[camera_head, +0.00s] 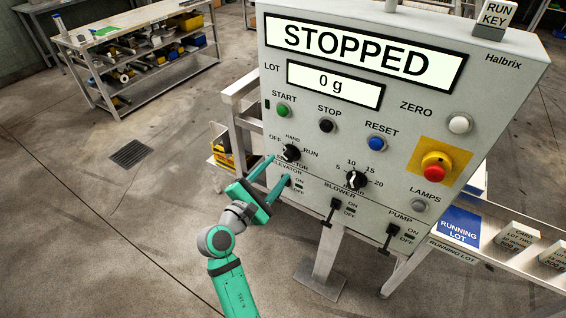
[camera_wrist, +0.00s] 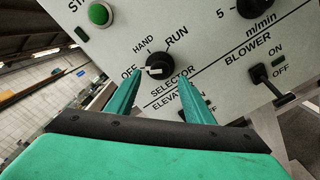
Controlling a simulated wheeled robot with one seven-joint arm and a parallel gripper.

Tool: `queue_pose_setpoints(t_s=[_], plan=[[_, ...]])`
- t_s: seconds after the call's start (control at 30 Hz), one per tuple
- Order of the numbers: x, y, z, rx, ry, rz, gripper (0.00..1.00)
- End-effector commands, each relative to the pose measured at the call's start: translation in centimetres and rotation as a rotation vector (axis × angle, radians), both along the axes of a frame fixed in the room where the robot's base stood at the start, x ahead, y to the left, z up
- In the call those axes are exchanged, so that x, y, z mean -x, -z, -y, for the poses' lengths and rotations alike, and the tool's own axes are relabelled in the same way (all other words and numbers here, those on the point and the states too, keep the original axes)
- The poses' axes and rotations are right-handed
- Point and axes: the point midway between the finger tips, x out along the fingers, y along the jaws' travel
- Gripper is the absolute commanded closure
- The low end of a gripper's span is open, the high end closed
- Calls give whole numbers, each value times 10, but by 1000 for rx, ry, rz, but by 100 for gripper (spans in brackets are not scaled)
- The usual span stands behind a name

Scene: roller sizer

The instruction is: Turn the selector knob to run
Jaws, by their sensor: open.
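The selector knob (camera_head: 291,152) is black with a white pointer, on the grey control panel (camera_head: 405,105). Its labels read OFF, HAND and RUN, and its pointer is turned toward OFF. In the wrist view the knob (camera_wrist: 159,65) appears between my two fingertips, with OFF at its left and RUN at its upper right. My gripper (camera_head: 280,170) is open and empty, its green fingers pointing at the panel just below and left of the knob. I cannot tell whether a fingertip touches the panel. The large display (camera_head: 362,52) reads STOPPED.
Around the knob are the green START button (camera_head: 283,110), the black STOP button (camera_head: 327,126) and the speed dial (camera_head: 356,181). A red emergency button (camera_head: 434,172) is at the right. Blower (camera_head: 331,210) and pump (camera_head: 390,236) levers sit below. Open floor lies left.

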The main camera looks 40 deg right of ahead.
Motion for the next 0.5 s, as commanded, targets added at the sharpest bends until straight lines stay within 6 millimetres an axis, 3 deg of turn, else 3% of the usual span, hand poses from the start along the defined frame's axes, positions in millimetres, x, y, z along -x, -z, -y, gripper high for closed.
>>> queue_pose_setpoints(t_s=[0.2,0.5], plan=[[-12,-1,31,0,1,1,52],[-18,0,44,0,-1,0,52]])
